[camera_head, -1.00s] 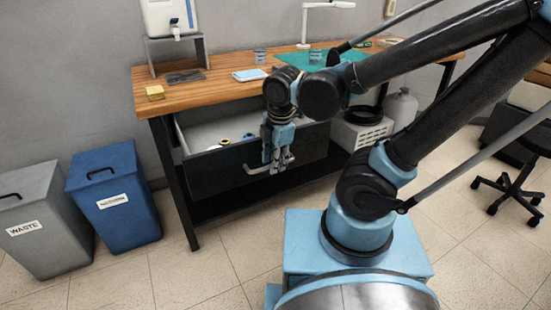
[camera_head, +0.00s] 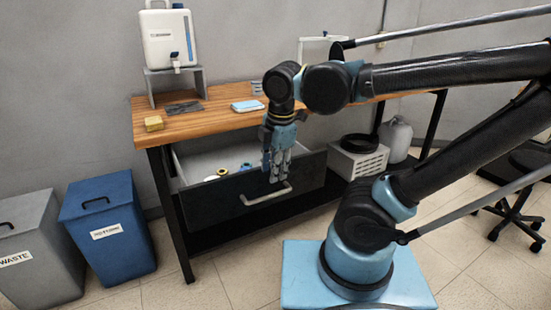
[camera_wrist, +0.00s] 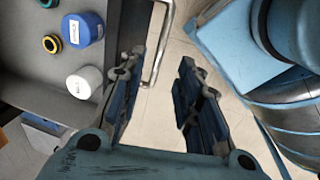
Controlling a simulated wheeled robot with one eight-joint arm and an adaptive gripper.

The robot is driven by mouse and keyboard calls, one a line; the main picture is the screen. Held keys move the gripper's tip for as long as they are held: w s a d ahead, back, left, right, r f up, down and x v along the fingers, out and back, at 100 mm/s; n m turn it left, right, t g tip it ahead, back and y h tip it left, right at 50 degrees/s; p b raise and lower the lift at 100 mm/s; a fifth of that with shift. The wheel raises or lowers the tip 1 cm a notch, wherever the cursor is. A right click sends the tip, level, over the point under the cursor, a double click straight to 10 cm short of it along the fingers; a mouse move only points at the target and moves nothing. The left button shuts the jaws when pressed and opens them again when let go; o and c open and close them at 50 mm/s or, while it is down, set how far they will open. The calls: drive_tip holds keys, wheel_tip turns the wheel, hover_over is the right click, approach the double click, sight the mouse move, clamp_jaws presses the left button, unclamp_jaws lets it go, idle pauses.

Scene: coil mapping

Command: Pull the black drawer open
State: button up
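The black drawer (camera_head: 225,203) under the wooden workbench is pulled out, and its light interior and contents show. Its silver bar handle (camera_head: 252,198) is on the front face. My gripper (camera_head: 275,176) points down in front of the drawer front, close to the handle's right end. In the wrist view its two fingers (camera_wrist: 158,108) are spread apart with floor showing between them. The handle (camera_wrist: 158,50) passes beyond the fingertips there, and nothing is clasped. Part of the drawer front is hidden behind my gripper in the head view.
The drawer holds a blue jar (camera_wrist: 82,29), a white jar (camera_wrist: 84,82) and ring-shaped items (camera_wrist: 52,44). A blue bin (camera_head: 108,225) and a grey bin (camera_head: 40,250) stand left. A white crate (camera_head: 357,160) is right of the drawer.

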drive_tip(key=shift+s+d+r, duration=0.15)
drive_tip(key=shift+r, duration=1.3)
drive_tip(key=w+d+f+m, duration=0.1)
drive_tip(key=d+f+m, duration=0.3)
drive_tip(key=d+m, duration=0.3)
drive_tip(key=w+d+f+m, duration=0.2)
drive_tip(key=d+f+m, duration=0.2)
drive_tip(key=d+m, duration=0.4)
drive_tip(key=w+d+f+m+h, duration=0.1)
drive_tip(key=w+d+f+m, duration=0.1)
drive_tip(key=d+f+m, duration=0.2)
drive_tip(key=shift+d+f+m, duration=0.25)
drive_tip(key=shift+d+m, duration=1.45)
drive_tip(key=shift+m, duration=0.9)
drive_tip(key=shift+w+f, duration=0.2)
drive_tip(key=shift+w, duration=0.3)
